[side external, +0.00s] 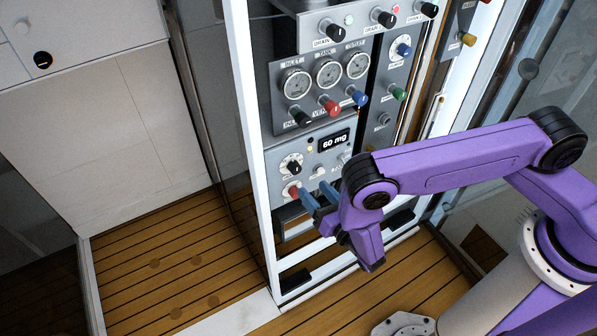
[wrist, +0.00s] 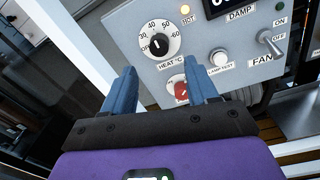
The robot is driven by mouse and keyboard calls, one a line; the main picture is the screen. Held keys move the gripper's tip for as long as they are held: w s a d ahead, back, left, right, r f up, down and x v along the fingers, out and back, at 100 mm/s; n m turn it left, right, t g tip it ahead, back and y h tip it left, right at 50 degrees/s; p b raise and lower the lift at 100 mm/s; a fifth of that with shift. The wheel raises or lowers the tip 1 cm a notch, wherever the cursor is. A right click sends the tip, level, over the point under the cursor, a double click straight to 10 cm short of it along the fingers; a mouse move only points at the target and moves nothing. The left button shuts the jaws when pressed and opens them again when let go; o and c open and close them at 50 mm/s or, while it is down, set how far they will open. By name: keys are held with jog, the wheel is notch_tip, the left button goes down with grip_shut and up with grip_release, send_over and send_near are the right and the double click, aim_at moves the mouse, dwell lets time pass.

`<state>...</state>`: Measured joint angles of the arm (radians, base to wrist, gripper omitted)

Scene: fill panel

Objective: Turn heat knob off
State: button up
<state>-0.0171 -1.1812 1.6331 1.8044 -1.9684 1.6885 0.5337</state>
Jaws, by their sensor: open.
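The heat knob (wrist: 160,45) is black on a white dial marked "HEAT °C", with numbers and an off mark around it. Its exact setting is hard to read. It also shows in the side external view (side external: 292,165) on the grey lower panel. My gripper (wrist: 164,80) is open, with blue fingers spread apart just below the heat dial in the wrist view. In the side external view my gripper (side external: 313,197) is at the lower part of that panel, below the heat knob. No finger is seen around the heat knob.
A red knob (wrist: 181,91) shows between my fingers, close to the right one. To the right are a lamp test button (wrist: 218,57) and a fan toggle (wrist: 270,42). Gauges and coloured valve knobs (side external: 329,106) are higher up.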

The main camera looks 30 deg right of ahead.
aim_at(297, 171)
jog(key=w, duration=0.8)
jog(key=shift+w+a, duration=0.1)
jog(key=shift+a, duration=0.1)
jog(key=c, duration=1.1)
